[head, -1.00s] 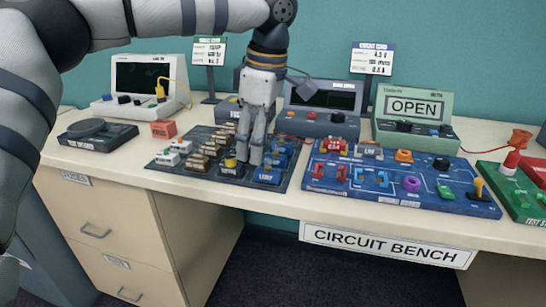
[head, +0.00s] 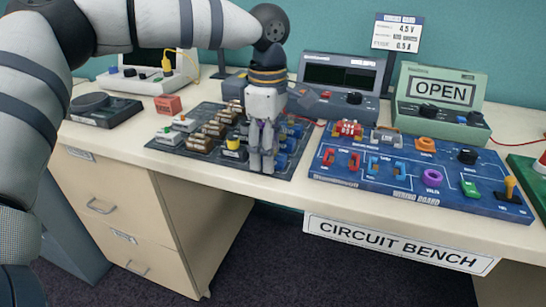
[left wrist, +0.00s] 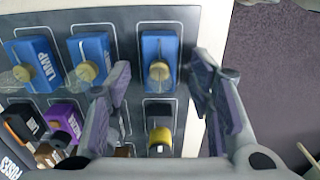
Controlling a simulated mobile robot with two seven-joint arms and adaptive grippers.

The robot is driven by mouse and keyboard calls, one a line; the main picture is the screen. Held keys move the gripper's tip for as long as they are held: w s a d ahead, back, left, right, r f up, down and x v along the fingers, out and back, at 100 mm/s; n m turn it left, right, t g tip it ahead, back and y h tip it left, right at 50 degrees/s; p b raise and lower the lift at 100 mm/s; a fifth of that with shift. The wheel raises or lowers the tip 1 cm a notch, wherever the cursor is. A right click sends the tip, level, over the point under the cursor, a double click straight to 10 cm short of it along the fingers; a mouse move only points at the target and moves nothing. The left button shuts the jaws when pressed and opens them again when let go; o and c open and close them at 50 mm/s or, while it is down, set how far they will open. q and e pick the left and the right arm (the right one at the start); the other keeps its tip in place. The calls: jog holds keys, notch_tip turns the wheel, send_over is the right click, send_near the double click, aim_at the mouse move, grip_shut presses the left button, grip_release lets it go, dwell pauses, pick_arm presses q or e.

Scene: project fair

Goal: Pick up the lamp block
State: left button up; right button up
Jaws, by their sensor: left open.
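Several blue lamp blocks with round brass-coloured knobs stand in outlined slots on the dark parts tray (head: 185,150). In the left wrist view, one blue lamp block (left wrist: 158,48) lies between the fingers of my left gripper (left wrist: 163,68). Two more, the middle block (left wrist: 91,45) and the far-left block (left wrist: 35,52), carry LAMP labels. My left gripper (head: 262,170) is open and points down at the tray's front right corner in the head view, hiding the nearest lamp block there. Gaps show between the fingers and the block. My right gripper is not in view.
A yellow-topped dark block (left wrist: 160,140), a purple block (left wrist: 65,115) and other parts sit close by on the tray. The blue wiring board (head: 400,195) lies to the right. The bench's front edge (head: 270,187) is near my gripper. Meters stand behind.

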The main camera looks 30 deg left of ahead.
pick_arm(q)
jog(key=shift+r, duration=0.1)
jog(key=shift+c, duration=0.5)
grip_shut()
